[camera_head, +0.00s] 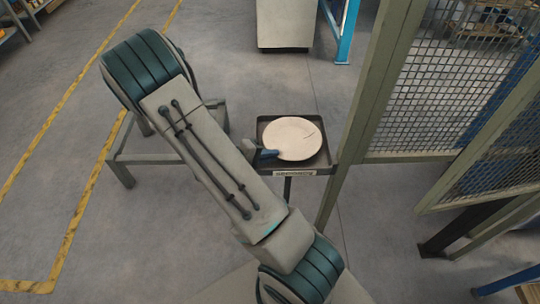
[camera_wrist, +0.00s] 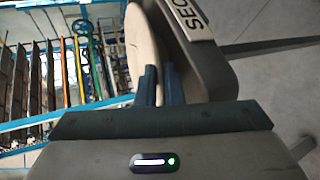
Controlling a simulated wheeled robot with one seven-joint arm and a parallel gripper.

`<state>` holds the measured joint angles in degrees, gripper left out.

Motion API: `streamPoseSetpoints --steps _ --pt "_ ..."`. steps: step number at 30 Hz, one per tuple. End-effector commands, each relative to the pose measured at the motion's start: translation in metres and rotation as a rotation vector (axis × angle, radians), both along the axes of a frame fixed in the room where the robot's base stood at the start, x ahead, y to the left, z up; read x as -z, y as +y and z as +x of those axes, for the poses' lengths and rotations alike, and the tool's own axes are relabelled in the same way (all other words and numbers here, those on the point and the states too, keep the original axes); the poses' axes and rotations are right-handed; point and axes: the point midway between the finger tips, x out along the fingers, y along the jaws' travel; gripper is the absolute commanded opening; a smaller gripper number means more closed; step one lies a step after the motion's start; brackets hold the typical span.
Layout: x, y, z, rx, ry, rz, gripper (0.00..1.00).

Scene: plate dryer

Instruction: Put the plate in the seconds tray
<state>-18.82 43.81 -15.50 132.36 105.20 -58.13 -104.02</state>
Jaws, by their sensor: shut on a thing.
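The plate (camera_head: 293,138) is round and pale beige, with a thin dark line across its right side. In the head view it lies flat within the outline of the dark square seconds tray (camera_head: 265,124). My gripper (camera_head: 269,153) has its blue fingers at the plate's left edge. In the wrist view the fingers (camera_wrist: 160,72) are shut on the rim of the plate (camera_wrist: 142,48). The tray wall (camera_wrist: 212,68) is close beside it, with a label starting "SEC". Whether the plate touches the tray's floor is hidden.
A green-framed mesh fence (camera_head: 440,85) stands right of the tray, its post close to the tray's edge. A pale cabinet (camera_head: 286,25) stands behind. A blue-framed rack (camera_wrist: 55,75) fills the wrist view's left. Open floor lies left, with yellow lines.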

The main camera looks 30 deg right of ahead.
Motion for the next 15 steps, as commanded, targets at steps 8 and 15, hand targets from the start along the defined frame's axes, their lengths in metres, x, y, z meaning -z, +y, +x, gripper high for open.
streamPoseSetpoints --steps 8,15 --pt "0.0014 0.0001 0.0002 -0.001 0.001 0.000 0.16" --pt "0.0011 0.0001 0.0001 -0.001 0.001 0.000 0.16"
